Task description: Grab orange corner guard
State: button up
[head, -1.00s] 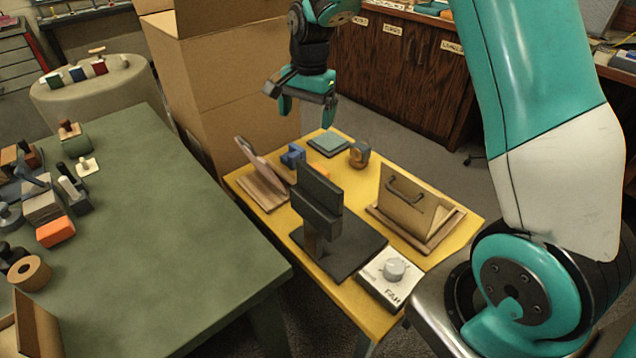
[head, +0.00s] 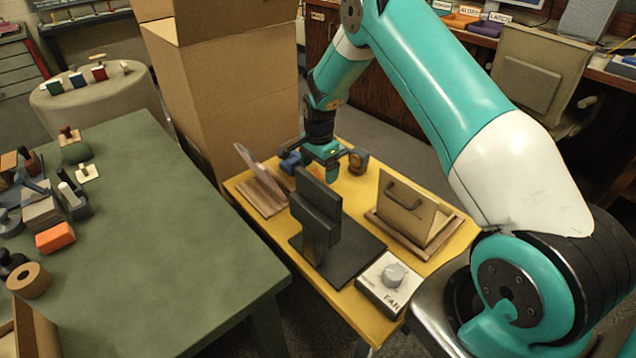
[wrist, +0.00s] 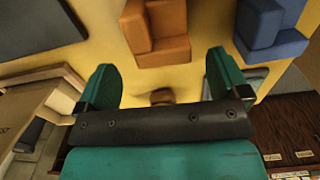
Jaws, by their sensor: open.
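The orange corner guard (wrist: 160,48) is an L-shaped block on the yellow table, at top centre in the wrist view. In the head view only a small orange patch (head: 344,172) shows beside my gripper, behind the dark post. My gripper (wrist: 162,75) is open, with its two teal fingers spread and nothing between them. It hangs low over the table, pointing down, close to the guard (head: 332,172). In the wrist view the guard lies past the fingertips, roughly in line with the gap. I cannot tell the exact height between them.
A blue corner block (wrist: 268,28) stands right beside the orange one in the wrist view. A brown rounded piece (head: 358,161) is close by. The dark post (head: 318,215), a hinged panel with a handle (head: 405,208) and a dial box (head: 385,285) crowd the table.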

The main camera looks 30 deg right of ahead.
aim_at(319, 174)
jog(key=shift+w+d+f+p, duration=0.15)
jog(key=shift+f+p, duration=0.4)
jog(key=shift+f, duration=2.1)
jog(key=c, duration=1)
